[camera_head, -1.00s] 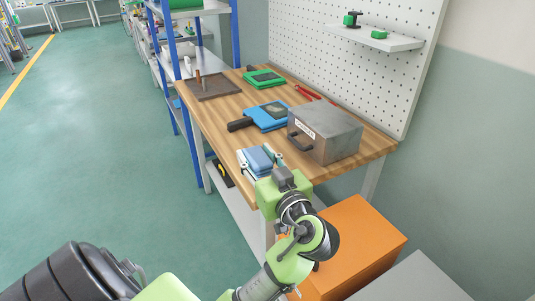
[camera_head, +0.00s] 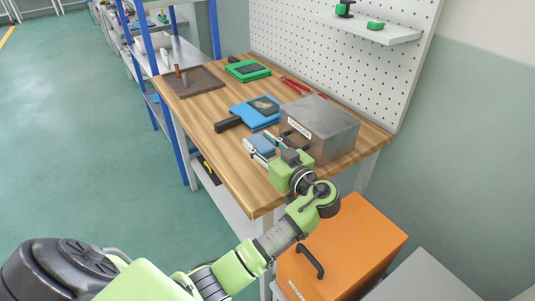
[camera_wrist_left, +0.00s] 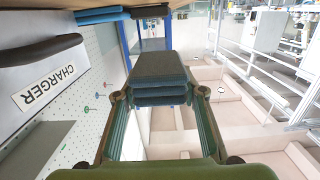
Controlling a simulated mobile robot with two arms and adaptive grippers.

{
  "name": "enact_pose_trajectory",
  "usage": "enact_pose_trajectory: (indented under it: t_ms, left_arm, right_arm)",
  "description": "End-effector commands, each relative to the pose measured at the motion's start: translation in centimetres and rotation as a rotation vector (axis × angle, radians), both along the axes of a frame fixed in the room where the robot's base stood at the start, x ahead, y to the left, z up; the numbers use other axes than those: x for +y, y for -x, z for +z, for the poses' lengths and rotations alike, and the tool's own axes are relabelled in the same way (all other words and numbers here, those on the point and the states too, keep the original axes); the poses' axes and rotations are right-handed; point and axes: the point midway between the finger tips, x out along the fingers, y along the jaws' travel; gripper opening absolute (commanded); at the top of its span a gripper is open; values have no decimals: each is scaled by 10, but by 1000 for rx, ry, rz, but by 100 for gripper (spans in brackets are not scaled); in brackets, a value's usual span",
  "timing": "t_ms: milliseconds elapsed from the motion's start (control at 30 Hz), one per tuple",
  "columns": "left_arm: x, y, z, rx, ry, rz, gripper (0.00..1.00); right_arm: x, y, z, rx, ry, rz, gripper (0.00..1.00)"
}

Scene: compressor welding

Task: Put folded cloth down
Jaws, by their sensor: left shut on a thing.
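The folded blue cloth (camera_head: 261,145) is between the fingers of my left gripper (camera_head: 262,148), near the front edge of the wooden workbench (camera_head: 215,152). In the left wrist view the cloth (camera_wrist_left: 160,80) shows as a stack of blue-grey layers, with one finger of my left gripper (camera_wrist_left: 160,97) on each side. The gripper is shut on the cloth. The cloth is just left of the grey metal charger box (camera_head: 325,130). Whether its underside touches the bench top is hidden. My right gripper is not in view.
A blue case (camera_head: 258,112) with a black handle lies behind the cloth. A green case (camera_head: 247,70), red pliers (camera_head: 295,86) and a dark tray (camera_head: 192,82) are farther back. An orange box (camera_head: 345,240) stands below the bench's right end. Bare wood lies left of the cloth.

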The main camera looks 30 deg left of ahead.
Motion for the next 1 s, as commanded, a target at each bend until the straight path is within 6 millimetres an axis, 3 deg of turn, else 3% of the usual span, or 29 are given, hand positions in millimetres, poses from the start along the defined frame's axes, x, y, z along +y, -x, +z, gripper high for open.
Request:
enact_pose_trajectory:
  t_ms: [233, 467, 633, 1000]
  left_arm:
    - [-2, -25, -29, 0, -1, 0, 17]
    - [-3, -35, -41, 0, -1, 0, 17]
    - [-3, -33, -66, 1, 0, 0, 17]
    - [-3, -33, -72, -2, 1, -1, 17]
  right_arm:
    - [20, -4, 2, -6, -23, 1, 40]
    - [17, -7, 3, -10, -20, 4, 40]
    - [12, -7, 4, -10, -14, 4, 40]
    - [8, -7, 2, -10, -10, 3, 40]
